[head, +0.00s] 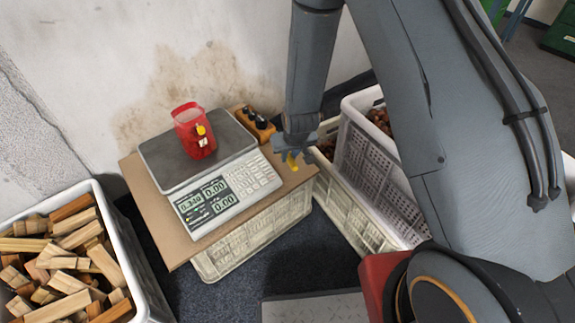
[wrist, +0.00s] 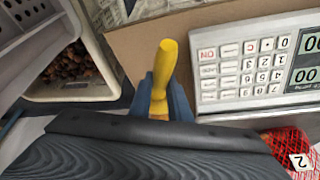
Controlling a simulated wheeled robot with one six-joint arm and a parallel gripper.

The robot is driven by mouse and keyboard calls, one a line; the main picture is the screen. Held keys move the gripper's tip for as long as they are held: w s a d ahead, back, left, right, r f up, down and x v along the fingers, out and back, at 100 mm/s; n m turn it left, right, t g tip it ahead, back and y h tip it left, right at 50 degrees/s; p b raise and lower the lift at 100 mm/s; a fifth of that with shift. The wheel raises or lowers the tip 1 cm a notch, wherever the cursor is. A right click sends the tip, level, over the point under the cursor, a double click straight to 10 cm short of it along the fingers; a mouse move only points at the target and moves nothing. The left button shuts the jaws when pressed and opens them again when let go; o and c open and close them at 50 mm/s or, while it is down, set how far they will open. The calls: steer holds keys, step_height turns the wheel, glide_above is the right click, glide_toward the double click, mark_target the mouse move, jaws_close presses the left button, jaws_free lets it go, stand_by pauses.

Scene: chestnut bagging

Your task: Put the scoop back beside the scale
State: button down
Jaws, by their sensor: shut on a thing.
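The scoop's yellow handle (head: 293,162) shows below my gripper (head: 290,147) in the head view, over the right end of the scale's cardboard-topped stand. My gripper (wrist: 160,98) is shut on this handle (wrist: 165,68) in the wrist view, with a blue-grey finger on either side. I cannot make out the rest of the scoop. The scale (head: 228,190) stands left of my gripper, with its keypad side nearest; its keypad (wrist: 238,65) also shows at the right in the wrist view. I cannot tell whether the scoop touches the board.
A wooden block with dark pieces (head: 252,121) is behind the scale. White crates with chestnuts (head: 362,165) stand to the right. A crate of firewood (head: 148,285) is at lower left.

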steer(key=shift+f+b, duration=0.5)
steer(key=shift+f, duration=2.05)
steer(key=shift+f, duration=0.15)
steer(key=c, duration=1.7)
jaws_free()
steer(key=shift+o, duration=0.2)
steer(key=p+v, duration=0.3)
steer(key=v, duration=0.9)
steer(key=s+d+r+g, duration=0.1)
steer(key=s+r+g, duration=0.1)
steer(key=s+r, duration=1.1)
steer(key=s+d+r+n+g, duration=0.1)
steer(key=s+r+g, duration=0.1)
steer(key=s+r, duration=1)
step_height(320, 180, up, 5)
steer(key=shift+s+d+f, duration=0.1)
steer(key=shift+s+d, duration=0.2)
steer(key=shift+s, duration=0.1)
